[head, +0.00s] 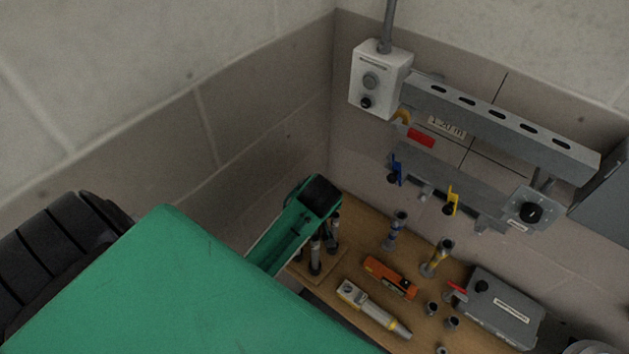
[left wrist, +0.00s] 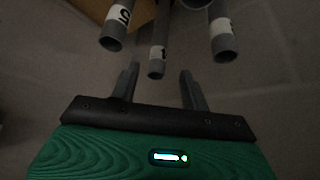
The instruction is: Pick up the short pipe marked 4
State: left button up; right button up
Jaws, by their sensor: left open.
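In the left wrist view my left gripper (left wrist: 160,72) is open, with one finger on each side of the middle. A grey short pipe (left wrist: 156,66) with a white label lies in line with the gap between the fingers; its mark is only partly readable. I cannot tell whether it is between the fingers or beyond them. Another labelled pipe (left wrist: 112,41) is at the upper left, and a third (left wrist: 223,48) is at the upper right. In the head view pipes (head: 315,262) stand below my green left arm, partly hidden by it. My right gripper is not in view.
The wooden bench (head: 350,270) holds an orange tool (head: 390,277), a grey and yellow tool (head: 373,308), blue-banded (head: 397,230) and yellow-banded (head: 438,257) fittings and a grey case (head: 500,310). A wall rail (head: 500,122) and a white switch box (head: 380,80) are behind.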

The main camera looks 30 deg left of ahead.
pick_arm(q)
jog(key=p+x, duration=0.1)
jog(key=x, duration=0.2)
jog(key=p+x, duration=0.2)
jog(key=shift+w+a+f, duration=0.15)
jog(key=shift+w, duration=0.3)
grip_shut()
